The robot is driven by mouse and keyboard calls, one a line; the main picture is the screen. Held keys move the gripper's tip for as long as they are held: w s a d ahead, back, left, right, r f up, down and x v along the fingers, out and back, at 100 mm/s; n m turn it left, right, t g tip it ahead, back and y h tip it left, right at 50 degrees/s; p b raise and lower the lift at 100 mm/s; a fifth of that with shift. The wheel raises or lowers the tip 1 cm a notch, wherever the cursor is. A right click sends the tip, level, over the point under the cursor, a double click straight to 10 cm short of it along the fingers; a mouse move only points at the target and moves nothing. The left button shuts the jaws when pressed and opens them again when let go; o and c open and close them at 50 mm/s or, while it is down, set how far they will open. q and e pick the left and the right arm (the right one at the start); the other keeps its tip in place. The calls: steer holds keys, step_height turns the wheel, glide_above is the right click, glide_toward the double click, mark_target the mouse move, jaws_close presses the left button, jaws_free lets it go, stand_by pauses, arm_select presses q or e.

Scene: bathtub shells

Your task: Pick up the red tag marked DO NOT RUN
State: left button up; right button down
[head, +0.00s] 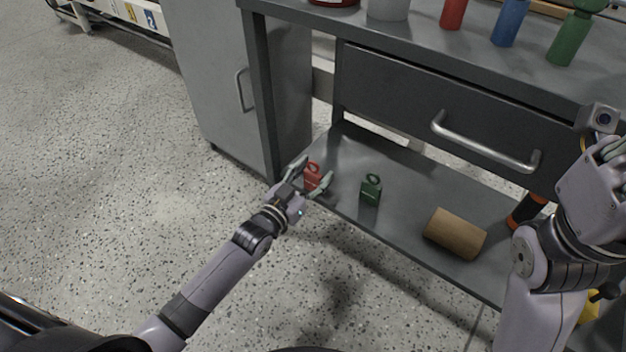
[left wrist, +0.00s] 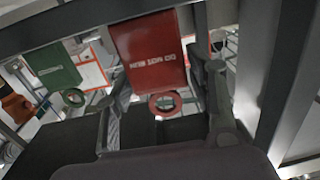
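The red tag (head: 312,176) stands on the lower shelf of the workbench, near its left front edge. In the left wrist view the red tag (left wrist: 150,56) shows upside down with white DO NOT RUN lettering and a ring at its end. My left gripper (head: 310,177) is open, with one finger on each side of the red tag. In the left wrist view its fingers (left wrist: 160,100) show a gap around the tag. A green tag (head: 371,190) stands on the shelf to the right; it also shows in the left wrist view (left wrist: 52,68). My right gripper (head: 606,150) is only partly visible at the right edge.
The lower shelf (head: 395,165) also holds a brown wooden cylinder (head: 455,233) and a black and orange object (head: 526,209). A drawer (head: 440,110) hangs above, and a bench leg (head: 262,100) stands left of the tag. Bottles stand on the benchtop. The floor at left is clear.

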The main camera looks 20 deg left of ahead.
arm_select(q)
steer(key=c, duration=0.6)
steer(key=shift+r, duration=0.1)
